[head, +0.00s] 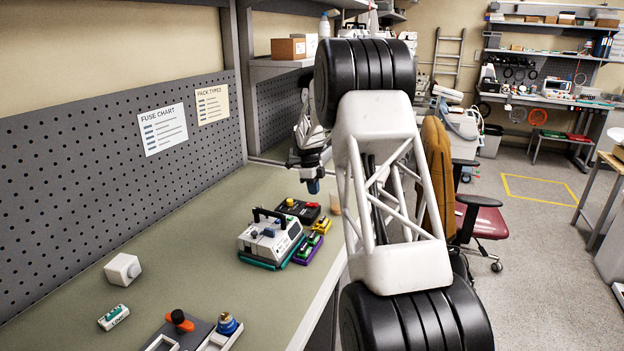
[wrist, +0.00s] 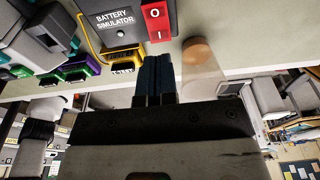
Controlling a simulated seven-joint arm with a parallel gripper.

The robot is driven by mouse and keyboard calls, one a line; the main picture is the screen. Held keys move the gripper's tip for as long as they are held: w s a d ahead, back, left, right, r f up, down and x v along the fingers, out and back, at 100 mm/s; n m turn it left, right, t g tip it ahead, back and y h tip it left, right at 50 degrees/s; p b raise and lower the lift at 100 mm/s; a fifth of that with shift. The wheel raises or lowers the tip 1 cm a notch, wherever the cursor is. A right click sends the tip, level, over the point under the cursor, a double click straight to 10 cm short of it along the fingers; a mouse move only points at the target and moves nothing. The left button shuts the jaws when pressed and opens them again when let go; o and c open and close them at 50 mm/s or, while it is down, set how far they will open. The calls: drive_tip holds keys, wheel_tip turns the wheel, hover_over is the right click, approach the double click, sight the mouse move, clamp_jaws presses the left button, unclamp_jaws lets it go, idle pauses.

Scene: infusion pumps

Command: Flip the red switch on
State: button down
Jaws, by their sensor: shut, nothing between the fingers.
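The red rocker switch (wrist: 157,22), marked O and I, sits on the black battery simulator box (wrist: 118,20) at the top of the wrist view. In the head view the box (head: 297,213) stands on the bench, with red showing on its top. My gripper (head: 314,187) is above the box in the head view, pointing down. In the wrist view its blue fingertips (wrist: 153,60) are together and empty, just below the switch in the picture. I cannot tell whether they touch it, or which way the rocker is tipped.
A grey-white pump device (head: 268,238) stands beside the box, with small yellow and purple-trimmed modules (head: 308,247) in front. A translucent cup (wrist: 200,65) stands right of the fingertips in the wrist view. A white cube (head: 122,269) lies farther left on the bench.

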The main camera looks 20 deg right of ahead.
sight(316, 204)
drive_tip(key=shift+s+d+f, duration=0.1)
drive_tip(key=shift+f, duration=0.95)
drive_tip(key=shift+s+d+f, duration=0.1)
drive_tip(key=shift+f, duration=0.9)
